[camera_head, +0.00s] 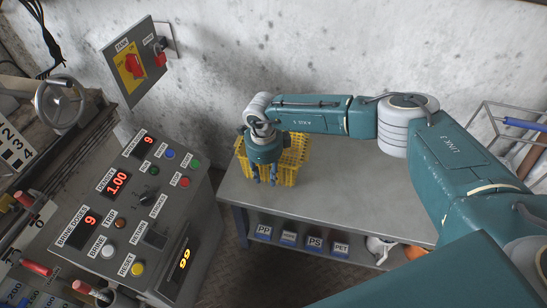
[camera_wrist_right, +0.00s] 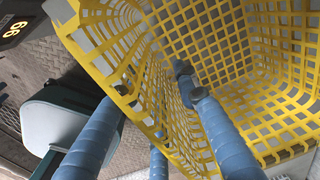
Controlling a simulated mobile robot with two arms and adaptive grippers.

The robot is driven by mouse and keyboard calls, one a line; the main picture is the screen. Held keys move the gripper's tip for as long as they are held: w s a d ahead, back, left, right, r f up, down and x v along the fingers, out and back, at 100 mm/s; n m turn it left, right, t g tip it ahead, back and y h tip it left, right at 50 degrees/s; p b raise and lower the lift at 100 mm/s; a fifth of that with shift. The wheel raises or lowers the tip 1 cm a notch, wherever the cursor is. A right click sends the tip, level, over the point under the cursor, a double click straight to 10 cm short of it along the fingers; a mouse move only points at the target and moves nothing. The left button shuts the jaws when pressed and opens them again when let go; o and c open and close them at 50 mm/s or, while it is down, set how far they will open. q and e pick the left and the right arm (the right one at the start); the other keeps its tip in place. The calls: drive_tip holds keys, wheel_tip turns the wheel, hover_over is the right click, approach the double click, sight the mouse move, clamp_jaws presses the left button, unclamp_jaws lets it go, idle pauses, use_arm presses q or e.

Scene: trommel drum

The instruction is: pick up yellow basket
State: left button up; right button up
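The yellow basket (camera_head: 295,158) is an open lattice box at the left end of the grey table. In the right wrist view the basket (camera_wrist_right: 215,45) fills most of the upper and right part, and I look down into it; it appears empty. My right gripper (camera_head: 264,178) points down at the basket's near left side and hides part of it. In the wrist view the blue fingers of the right gripper (camera_wrist_right: 150,95) are spread apart. My left gripper is not in view.
A control panel (camera_head: 125,215) with buttons and red displays stands left of the grey table (camera_head: 345,200). Below is a shelf with labelled bins (camera_head: 315,243). A wire frame rack (camera_head: 510,125) stands at the right. The tabletop right of the basket is clear.

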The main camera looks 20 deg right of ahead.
clamp_jaws()
drive_tip(key=shift+r, duration=0.15)
